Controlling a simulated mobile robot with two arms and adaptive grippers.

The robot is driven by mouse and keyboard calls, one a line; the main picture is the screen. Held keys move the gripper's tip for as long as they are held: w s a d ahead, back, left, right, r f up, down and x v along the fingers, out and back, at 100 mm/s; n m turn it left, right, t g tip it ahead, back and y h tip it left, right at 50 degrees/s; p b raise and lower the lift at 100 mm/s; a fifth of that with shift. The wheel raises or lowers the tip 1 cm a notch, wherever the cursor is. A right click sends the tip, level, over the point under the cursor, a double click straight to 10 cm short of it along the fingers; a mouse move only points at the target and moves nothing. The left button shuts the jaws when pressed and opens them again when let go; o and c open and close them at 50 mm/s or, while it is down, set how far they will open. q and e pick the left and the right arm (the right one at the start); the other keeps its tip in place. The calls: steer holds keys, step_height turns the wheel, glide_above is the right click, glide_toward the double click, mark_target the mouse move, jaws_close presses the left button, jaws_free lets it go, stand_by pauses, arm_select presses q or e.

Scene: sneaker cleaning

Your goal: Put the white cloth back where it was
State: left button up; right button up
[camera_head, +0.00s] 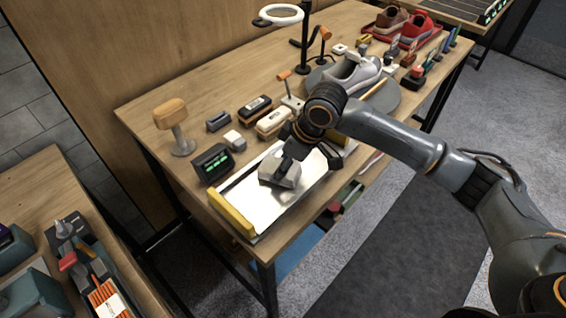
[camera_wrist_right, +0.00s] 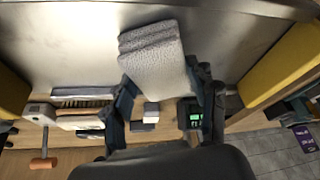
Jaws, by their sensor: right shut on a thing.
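The white cloth (camera_head: 279,171) is a folded, thick, greyish-white pad. My right gripper (camera_head: 292,152) is shut on it, over the shiny metal tray (camera_head: 262,208) with yellow end bars. In the right wrist view the cloth (camera_wrist_right: 155,55) sticks out from between the two fingers of my right gripper (camera_wrist_right: 168,95), with the bare tray surface (camera_wrist_right: 60,45) behind it. I cannot tell whether the cloth touches the tray. The gripper and forearm hide part of the tray's right side. My left gripper is not in view.
A black digital display (camera_head: 212,163) stands left of the tray. A ring lamp (camera_head: 281,15) stands at the back. Another table (camera_head: 50,185) is at left.

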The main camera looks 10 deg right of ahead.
steer(key=o, duration=1.1)
steer(key=v, duration=1.2)
steer(key=shift+s+f, duration=0.1)
